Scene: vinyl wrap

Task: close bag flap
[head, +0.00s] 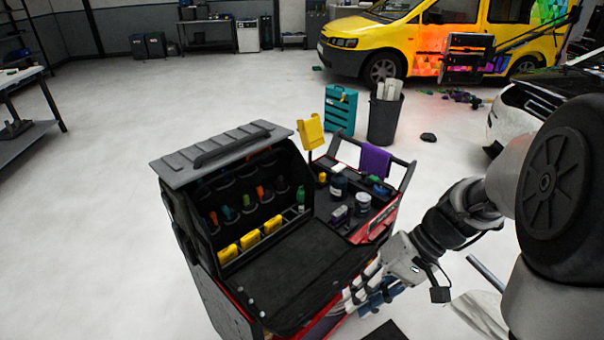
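A black tool bag (190,210) stands open on a red and black cart, with its grey top and handle raised at the back. Its wide dark flap (295,280) lies folded down and open at the front, roughly flat. Inside, screwdrivers with coloured grips and several yellow items (250,240) sit in pockets and are uncovered. My gripper (372,288) is low at the right of the flap, beside the cart's side. Its fingers are hard to separate from white and blue items there, so I cannot tell their opening or whether they touch the flap.
A dark bin (384,118) and teal case (341,108) stand behind. The floor at left is clear.

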